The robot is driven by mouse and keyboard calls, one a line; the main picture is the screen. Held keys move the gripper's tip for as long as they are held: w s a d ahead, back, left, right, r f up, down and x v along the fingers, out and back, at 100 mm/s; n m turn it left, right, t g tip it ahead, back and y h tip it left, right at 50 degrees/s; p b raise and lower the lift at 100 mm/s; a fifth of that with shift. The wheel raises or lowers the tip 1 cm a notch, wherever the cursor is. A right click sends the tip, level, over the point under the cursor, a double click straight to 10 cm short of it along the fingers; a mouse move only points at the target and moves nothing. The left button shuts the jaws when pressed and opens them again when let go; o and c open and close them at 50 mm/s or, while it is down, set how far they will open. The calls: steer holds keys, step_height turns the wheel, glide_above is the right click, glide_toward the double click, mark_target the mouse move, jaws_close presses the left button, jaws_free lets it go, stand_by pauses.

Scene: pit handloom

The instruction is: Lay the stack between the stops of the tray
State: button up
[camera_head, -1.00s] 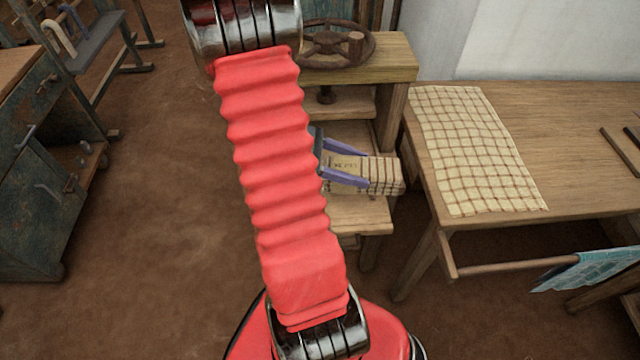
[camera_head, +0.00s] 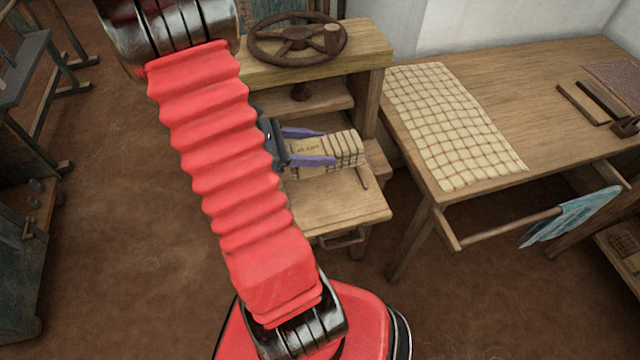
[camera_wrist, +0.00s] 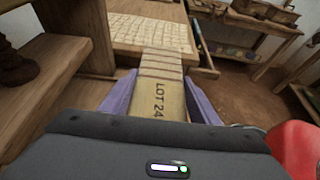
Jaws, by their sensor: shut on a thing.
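My gripper (camera_head: 328,146) is shut on the stack (camera_head: 349,147), a folded checked cloth bundle with a tan paper band. In the wrist view the stack (camera_wrist: 163,68) points away from me between the purple fingers, and its band reads LOT 24. In the head view the stack appears in front of the wooden press, over its lower board; I cannot tell whether it touches anything. No tray with stops can be clearly made out. Two bars, one light brown (camera_head: 583,103) and one dark (camera_head: 604,99), lie on the table at the right.
The wooden press (camera_head: 365,55) has a dark handwheel (camera_head: 297,38) on top. The table (camera_head: 520,85) stands right of it, with checked cloth (camera_head: 450,125) on its left part and bare wood beyond. A blue cloth (camera_head: 572,215) hangs on a front rail. Floor is open at left.

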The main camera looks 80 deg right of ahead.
steer(key=shift+f, duration=0.1)
steer(key=shift+f, duration=2.8)
steer(key=shift+f, duration=2.1)
steer(key=o, duration=1.1)
steer(key=shift+o, duration=0.2)
steer(key=shift+w, duration=0.1)
